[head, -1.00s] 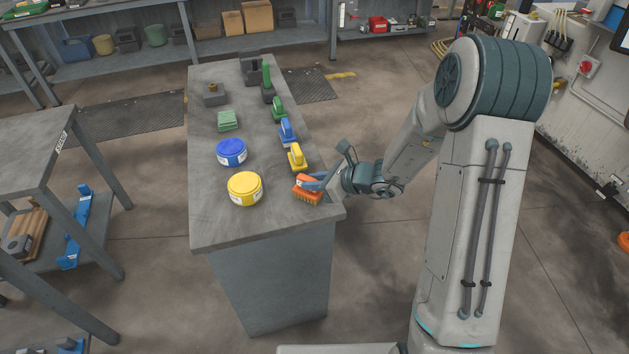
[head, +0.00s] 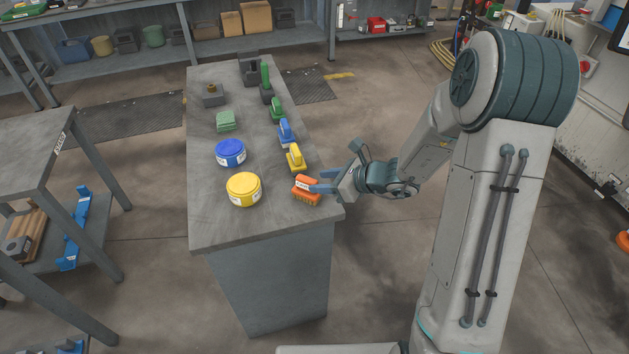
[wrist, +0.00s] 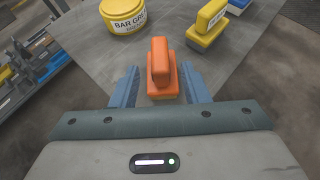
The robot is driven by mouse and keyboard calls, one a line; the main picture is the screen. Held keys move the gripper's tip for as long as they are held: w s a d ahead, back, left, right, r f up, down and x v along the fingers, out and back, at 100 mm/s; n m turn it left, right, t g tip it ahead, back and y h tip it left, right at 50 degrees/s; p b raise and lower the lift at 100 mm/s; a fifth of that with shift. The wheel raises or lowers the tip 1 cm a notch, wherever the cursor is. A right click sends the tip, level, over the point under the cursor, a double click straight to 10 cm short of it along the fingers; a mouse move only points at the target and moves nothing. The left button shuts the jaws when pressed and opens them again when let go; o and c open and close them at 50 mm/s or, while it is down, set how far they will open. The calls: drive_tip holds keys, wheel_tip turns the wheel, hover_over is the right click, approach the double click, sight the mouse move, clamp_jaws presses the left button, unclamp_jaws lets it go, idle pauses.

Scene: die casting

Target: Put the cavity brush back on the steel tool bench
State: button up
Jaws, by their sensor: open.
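The orange brush (head: 306,191), which I take to be the cavity brush, stands on the grey steel tool bench (head: 222,228) near its front right corner. It rests bristles down with its handle up. My gripper (head: 325,188) is open beside it on the right. In the wrist view the orange brush (wrist: 160,72) stands between and just ahead of the two blue fingers of my gripper (wrist: 157,90), with gaps visible on both sides.
A yellow brush (head: 296,158), a blue brush (head: 286,132) and a green brush (head: 277,109) stand in a row behind it. A yellow tin (head: 244,189) and a blue tin (head: 230,152) are to the left. The front left of the bench top is clear.

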drive_tip(key=s+d+r+n+g+h, duration=0.1)
drive_tip(key=s+d+r+n+h, duration=0.2)
drive_tip(key=s+n, duration=0.4)
drive_tip(key=s+d+r+n+g+h, duration=0.1)
drive_tip(key=s+d+r+n+h, duration=0.3)
drive_tip(key=s+r+n, duration=0.2)
drive_tip(key=s+d+r+n+g+h, duration=0.1)
drive_tip(key=s+d+r+n+h, duration=0.2)
drive_tip(key=s+n, duration=0.7)
drive_tip(key=shift+d+r+n, duration=0.3)
drive_tip(key=shift+d+r, duration=0.4)
drive_tip(key=shift+d, duration=0.05)
